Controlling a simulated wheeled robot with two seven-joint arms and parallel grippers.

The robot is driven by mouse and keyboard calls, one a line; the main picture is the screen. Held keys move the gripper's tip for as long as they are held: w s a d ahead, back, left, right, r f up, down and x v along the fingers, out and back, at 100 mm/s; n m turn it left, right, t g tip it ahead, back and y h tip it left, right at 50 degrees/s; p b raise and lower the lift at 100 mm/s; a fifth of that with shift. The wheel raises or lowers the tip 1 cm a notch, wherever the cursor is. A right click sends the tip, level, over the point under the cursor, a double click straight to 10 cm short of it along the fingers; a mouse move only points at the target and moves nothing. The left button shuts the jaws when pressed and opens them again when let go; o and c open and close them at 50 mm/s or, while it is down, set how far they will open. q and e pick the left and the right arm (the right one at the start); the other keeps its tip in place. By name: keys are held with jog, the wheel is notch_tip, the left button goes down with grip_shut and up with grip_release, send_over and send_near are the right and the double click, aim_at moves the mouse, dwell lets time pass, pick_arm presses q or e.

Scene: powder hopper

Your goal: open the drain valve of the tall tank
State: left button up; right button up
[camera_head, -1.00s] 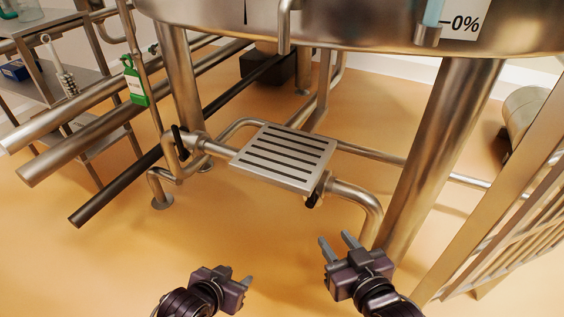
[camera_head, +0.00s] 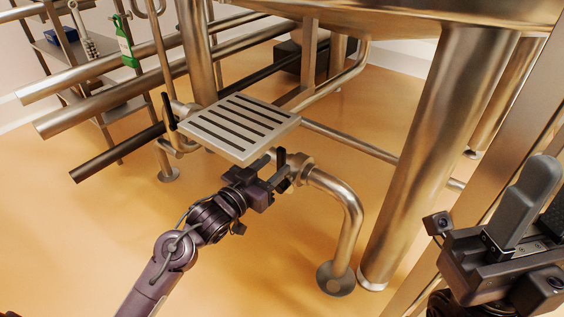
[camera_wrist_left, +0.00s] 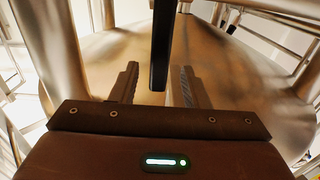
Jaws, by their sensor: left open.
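The steel underside and rim of a tank (camera_head: 400,20) show at the top of the head view; I cannot tell whether it is the tall one. A black valve handle (camera_head: 281,158) stands on the pipe below the slotted plate. My left gripper (camera_head: 272,165) is open right at this handle. In the left wrist view a black bar (camera_wrist_left: 161,45) hangs between the spread fingers (camera_wrist_left: 155,88), with gaps on both sides. Another black handle (camera_head: 169,110) is left of the plate. My right gripper (camera_head: 540,205) is large at the right edge, partly cut off; its jaw opening is unclear.
The slotted plate (camera_head: 240,125) lies just above my left gripper. A bent pipe (camera_head: 350,215) runs down to a floor flange (camera_head: 335,279). A thick tank leg (camera_head: 430,150) stands right of it. Several long pipes (camera_head: 110,110) cross at left. The front floor is clear.

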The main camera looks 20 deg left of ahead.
aim_at(279, 162)
pick_arm(q)
jog(key=shift+b+x, duration=0.4)
jog(key=shift+x, duration=1.55)
grip_shut()
